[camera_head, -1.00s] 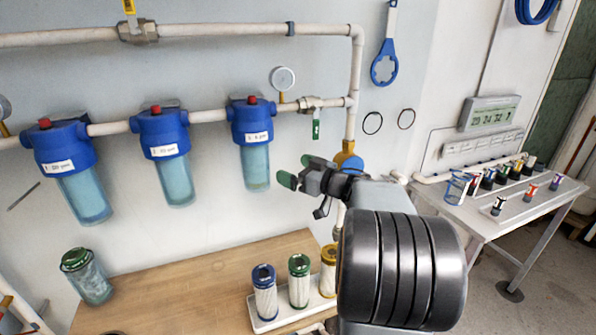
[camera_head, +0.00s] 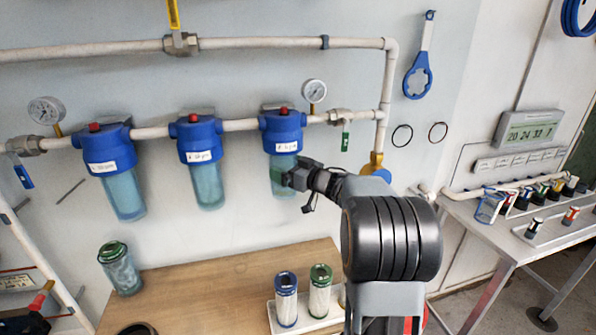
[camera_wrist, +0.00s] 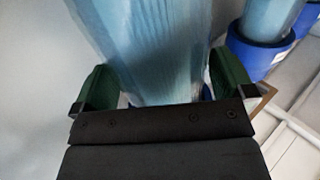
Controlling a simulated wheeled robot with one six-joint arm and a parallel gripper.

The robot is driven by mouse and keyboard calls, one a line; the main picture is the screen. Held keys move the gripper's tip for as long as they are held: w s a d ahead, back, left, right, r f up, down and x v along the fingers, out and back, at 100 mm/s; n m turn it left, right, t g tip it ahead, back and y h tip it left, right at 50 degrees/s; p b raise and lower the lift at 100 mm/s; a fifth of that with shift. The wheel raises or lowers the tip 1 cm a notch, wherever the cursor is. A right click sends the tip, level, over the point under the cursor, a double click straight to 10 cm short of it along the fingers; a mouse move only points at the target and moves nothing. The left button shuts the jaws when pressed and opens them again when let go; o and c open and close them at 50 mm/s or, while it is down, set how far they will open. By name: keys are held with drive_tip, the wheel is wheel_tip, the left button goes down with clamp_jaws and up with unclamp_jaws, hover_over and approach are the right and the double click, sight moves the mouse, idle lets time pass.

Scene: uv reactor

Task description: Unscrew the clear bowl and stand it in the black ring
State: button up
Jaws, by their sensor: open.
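Three blue filter heads hang from the white pipe, each with a clear bluish bowl below. My gripper (camera_head: 281,175) is at the right bowl (camera_head: 285,190), under the right head (camera_head: 282,131). In the wrist view, its green fingers (camera_wrist: 154,86) stand open on either side of a bowl (camera_wrist: 160,45); small gaps show beside it, and the gripper body hides part of it. The bowl still hangs at its head. A black ring (camera_head: 138,328) lies on the wooden table's front left, cut off by the picture edge.
A green-capped clear canister (camera_head: 119,269) stands at the wooden table's (camera_head: 220,285) left. Blue- and green-capped cartridges (camera_head: 319,290) stand in a white tray at its right. A blue wrench (camera_head: 418,70) and two thin rings (camera_head: 402,135) hang on the wall. The table's middle is clear.

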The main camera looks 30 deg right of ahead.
drive_tip(key=shift+w+a, duration=0.2)
drive_tip(key=shift+w, duration=0.25)
drive_tip(key=c, duration=1.2)
drive_tip(key=o, duration=0.8)
drive_tip(key=c, duration=0.6)
drive_tip(key=shift+a+f+m+t+h+b, duration=0.15)
drive_tip(key=shift+m+t+h+b, duration=0.25)
drive_tip(key=shift+m+h+b, duration=0.65)
drive_tip(key=shift+m+t+h+b, duration=0.3)
drive_tip(key=shift+m+h+b, duration=0.15)
drive_tip(key=shift+h+b, duration=0.55)
drive_tip(key=shift+r+m+h, duration=0.2)
drive_tip(key=shift+m+h, duration=0.1)
drive_tip(key=shift+h, duration=0.35)
